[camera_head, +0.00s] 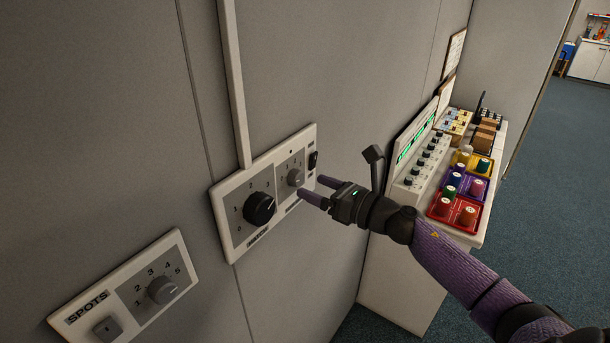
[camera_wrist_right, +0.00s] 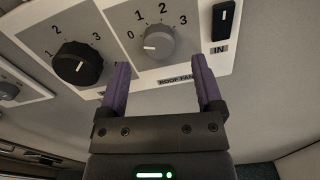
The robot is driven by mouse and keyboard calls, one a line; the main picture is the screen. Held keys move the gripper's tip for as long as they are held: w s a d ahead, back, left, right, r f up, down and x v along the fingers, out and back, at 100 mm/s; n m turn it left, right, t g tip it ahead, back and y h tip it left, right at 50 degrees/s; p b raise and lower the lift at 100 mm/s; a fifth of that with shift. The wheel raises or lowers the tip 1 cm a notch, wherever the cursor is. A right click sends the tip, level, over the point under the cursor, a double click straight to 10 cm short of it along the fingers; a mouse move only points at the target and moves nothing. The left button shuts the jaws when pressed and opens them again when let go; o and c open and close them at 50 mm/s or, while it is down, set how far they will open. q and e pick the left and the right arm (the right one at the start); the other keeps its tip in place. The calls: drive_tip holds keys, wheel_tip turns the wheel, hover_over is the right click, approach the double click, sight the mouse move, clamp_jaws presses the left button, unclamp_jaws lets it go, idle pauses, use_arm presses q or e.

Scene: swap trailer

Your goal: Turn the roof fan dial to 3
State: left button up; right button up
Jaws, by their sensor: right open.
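The roof fan dial (camera_head: 295,178) is a small grey knob on the right part of a white wall panel (camera_head: 226,231). In the right wrist view, the dial (camera_wrist_right: 159,42) has the numbers 0 to 3 around it and the words ROOF FAN below. Its light pointer mark points left, near the 0 side. My right gripper (camera_head: 312,186) is open and empty in front of the panel. In the right wrist view its purple fingers (camera_wrist_right: 160,68) stand either side of the dial's lower area, apart from the knob. My left gripper is out of view.
A larger black dial (camera_head: 260,208) sits left of the roof fan dial on the same panel. A black switch (camera_wrist_right: 225,20) marked IN is to its right. A SPOTS panel (camera_head: 75,318) is lower left. A counter with coloured trays (camera_head: 438,225) stands behind my right arm.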

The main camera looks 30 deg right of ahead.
sight(296, 178)
drive_tip(key=shift+x, duration=1.5)
drive_tip(key=shift+c, duration=0.2)
drive_tip(key=shift+s, duration=0.1)
clamp_jaws()
